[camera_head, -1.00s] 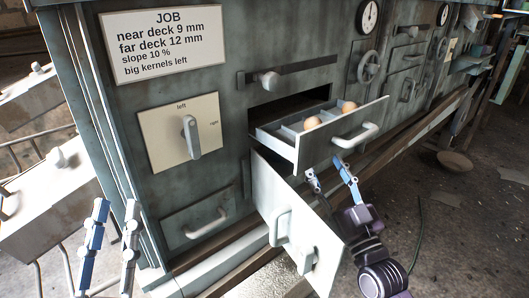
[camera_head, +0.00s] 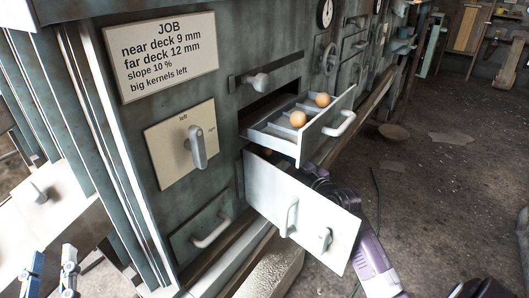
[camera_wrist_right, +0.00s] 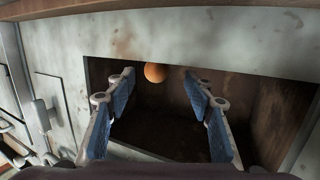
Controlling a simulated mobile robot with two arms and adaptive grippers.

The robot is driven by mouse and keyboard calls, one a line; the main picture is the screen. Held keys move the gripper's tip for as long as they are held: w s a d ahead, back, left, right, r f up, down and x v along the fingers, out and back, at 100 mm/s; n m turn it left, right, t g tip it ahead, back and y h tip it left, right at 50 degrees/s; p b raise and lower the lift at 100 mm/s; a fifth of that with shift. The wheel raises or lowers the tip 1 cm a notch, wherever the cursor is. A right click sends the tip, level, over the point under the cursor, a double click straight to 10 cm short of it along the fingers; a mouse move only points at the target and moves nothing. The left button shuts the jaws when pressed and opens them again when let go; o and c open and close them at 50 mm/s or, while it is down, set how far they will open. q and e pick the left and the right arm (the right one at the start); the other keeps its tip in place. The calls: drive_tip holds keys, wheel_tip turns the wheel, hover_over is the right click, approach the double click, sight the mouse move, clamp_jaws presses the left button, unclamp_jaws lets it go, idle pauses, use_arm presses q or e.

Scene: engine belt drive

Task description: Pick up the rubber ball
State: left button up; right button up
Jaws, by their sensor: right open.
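An orange ball (camera_wrist_right: 155,72) shows in the right wrist view at the upper edge of a dark open compartment (camera_wrist_right: 165,120). My right gripper (camera_wrist_right: 160,84) is open, its blue-padded fingers at the opening on either side of the ball in the picture, with no contact visible. In the head view the swung-out door (camera_head: 300,212) hides this gripper; a sliver of orange (camera_head: 266,152) shows behind the door's top edge. Two more orange balls (camera_head: 298,118) (camera_head: 322,100) lie in the open drawer above. My left gripper (camera_head: 49,272) is open and empty at bottom left.
The pulled-out drawer (camera_head: 325,135) overhangs the compartment. The panel has a left-right lever (camera_head: 196,146), a knob on a slot (camera_head: 257,82) and a closed lower drawer (camera_head: 205,237). A job sign (camera_head: 160,55) is above. The floor at right is mostly clear.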

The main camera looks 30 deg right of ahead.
sight(269, 154)
drive_tip(key=w, duration=0.1)
drive_tip(key=w+b, duration=0.1)
drive_tip(key=w, duration=0.2)
drive_tip(key=shift+w+d+f+b, duration=0.1)
drive_tip(key=shift+d+f+b, duration=0.15)
drive_tip(key=shift+b, duration=0.1)
use_arm(q)
drive_tip(key=s+r+t+h, duration=0.2)
drive_tip(key=s+r+t, duration=0.3)
drive_tip(key=r, duration=0.3)
drive_tip(key=shift+a+r, duration=0.15)
drive_tip(key=shift+r, duration=0.1)
use_arm(e)
drive_tip(key=shift+w, duration=0.35)
use_arm(q)
drive_tip(key=shift+s, duration=0.1)
use_arm(e)
drive_tip(key=c, duration=1.2)
